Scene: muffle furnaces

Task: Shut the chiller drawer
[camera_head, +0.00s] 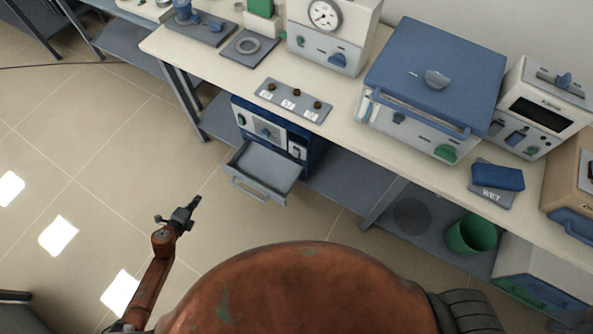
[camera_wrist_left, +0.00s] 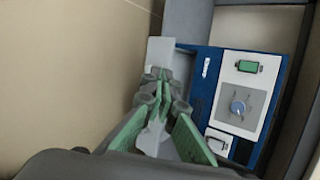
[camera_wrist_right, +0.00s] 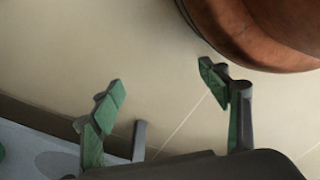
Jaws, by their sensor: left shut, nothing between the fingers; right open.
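The chiller (camera_head: 272,130) is a blue box with a pale front panel, low under the bench. Its grey drawer (camera_head: 262,172) is pulled out and looks empty, with a bar handle (camera_head: 250,190) at its front. My left gripper (camera_head: 196,202) is shut and empty, left of the drawer and apart from it in the head view. In the left wrist view its green-padded fingers (camera_wrist_left: 160,80) overlap part of the drawer, and the chiller's panel (camera_wrist_left: 240,100) shows to the right. My right gripper (camera_wrist_right: 160,80) is open and empty above the floor, seen only in its wrist view.
The bench top (camera_head: 225,75) above the chiller carries several instruments, including a blue-lidded box (camera_head: 435,65). A bench leg (camera_head: 385,203) and a green bin (camera_head: 472,234) stand to the right. The tiled floor (camera_head: 90,130) on the left is clear.

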